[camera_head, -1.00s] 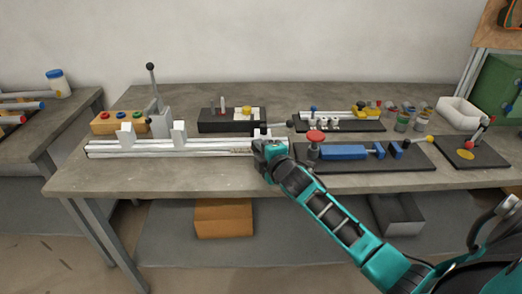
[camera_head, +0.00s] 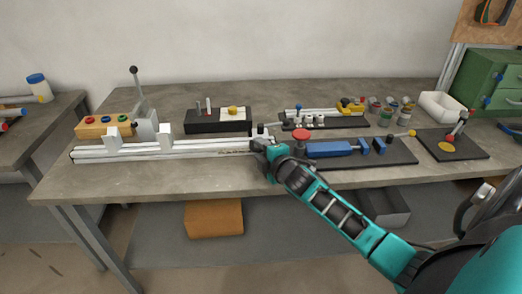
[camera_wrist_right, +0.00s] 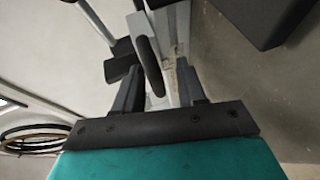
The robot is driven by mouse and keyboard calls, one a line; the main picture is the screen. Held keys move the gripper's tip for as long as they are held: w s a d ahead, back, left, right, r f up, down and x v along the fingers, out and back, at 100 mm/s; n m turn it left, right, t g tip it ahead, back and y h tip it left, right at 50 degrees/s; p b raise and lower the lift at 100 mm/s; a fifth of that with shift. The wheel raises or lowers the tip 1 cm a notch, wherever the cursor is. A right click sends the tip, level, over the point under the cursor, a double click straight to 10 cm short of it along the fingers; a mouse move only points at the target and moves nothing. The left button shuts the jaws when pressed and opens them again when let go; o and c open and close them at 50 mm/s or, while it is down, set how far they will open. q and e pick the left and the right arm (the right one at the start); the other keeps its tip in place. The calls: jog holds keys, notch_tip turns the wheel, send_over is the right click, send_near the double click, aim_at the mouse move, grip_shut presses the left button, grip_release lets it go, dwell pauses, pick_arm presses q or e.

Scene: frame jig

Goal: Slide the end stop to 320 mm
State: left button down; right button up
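The long pale rail (camera_head: 190,149) lies along the front left of the bench, with a scale strip near its right end. The end stop (camera_head: 260,131) is a small white block at the rail's right part, mostly hidden behind my right gripper (camera_head: 262,147). In the right wrist view, the two dark fingers of my right gripper (camera_wrist_right: 158,88) stand on both sides of a pale piece, with a dark rounded handle (camera_wrist_right: 148,65) between them. The fingers seem shut on the end stop, though the contact is partly hidden. The scale reading is too small to tell. My left gripper is not in view.
A black fixture with a blue clamp (camera_head: 330,149) and red knob (camera_head: 301,135) stands close right of my gripper. A black block (camera_head: 218,125) sits behind the rail. An upright lever (camera_head: 140,95) and orange button box (camera_head: 104,127) stand at the left.

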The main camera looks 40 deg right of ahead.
jog(key=shift+r, duration=0.1)
jog(key=p+v, duration=0.1)
jog(key=v, duration=1.2)
jog(key=s+a+f+m+g+y, duration=0.2)
jog(key=s+a+f+m, duration=0.4)
jog(key=a, duration=0.3)
jog(key=s+a+f+m+g+y, duration=0.2)
jog(key=s+a+f+m, duration=0.3)
jog(key=a+f, duration=0.4)
jog(key=shift+s+a+m+y, duration=0.3)
jog(key=shift+s+a+m, duration=0.1)
jog(key=shift+m, duration=0.5)
jog(key=shift+d, duration=0.1)
